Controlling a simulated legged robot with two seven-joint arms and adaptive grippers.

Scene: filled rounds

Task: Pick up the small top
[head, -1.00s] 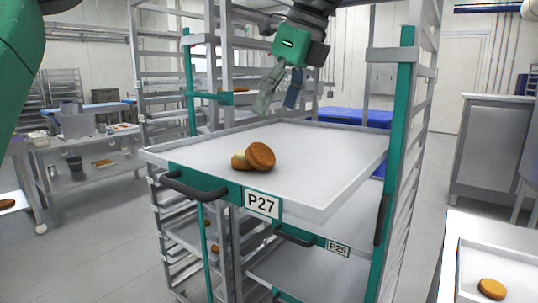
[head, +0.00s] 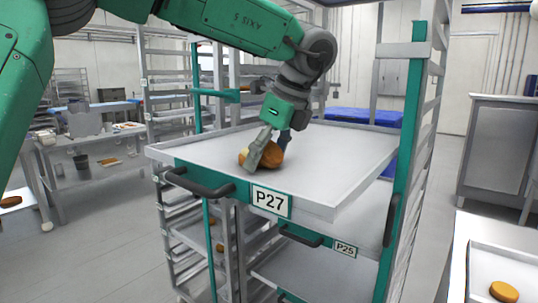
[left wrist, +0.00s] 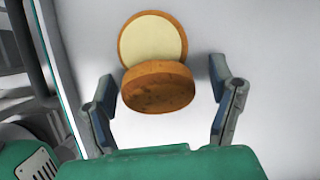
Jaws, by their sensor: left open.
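The small top (head: 274,157) is a brown round piece on the tray labelled P27 (head: 335,170). It leans tilted against a round base with a cream-coloured face (left wrist: 152,40), which shows behind it in the left wrist view. My left gripper (head: 267,158) reaches down over the tray with one finger in front of the top, partly hiding it. In the left wrist view the top (left wrist: 158,88) lies between my two open fingers (left wrist: 163,84), with a gap on each side. My right gripper is not in view.
The tray has a low rim and sits in a metal rack with green posts (head: 405,130). The tray's right part is bare. Another brown round (head: 504,292) lies on a tray at lower right. Blue crates (head: 360,118) stand behind.

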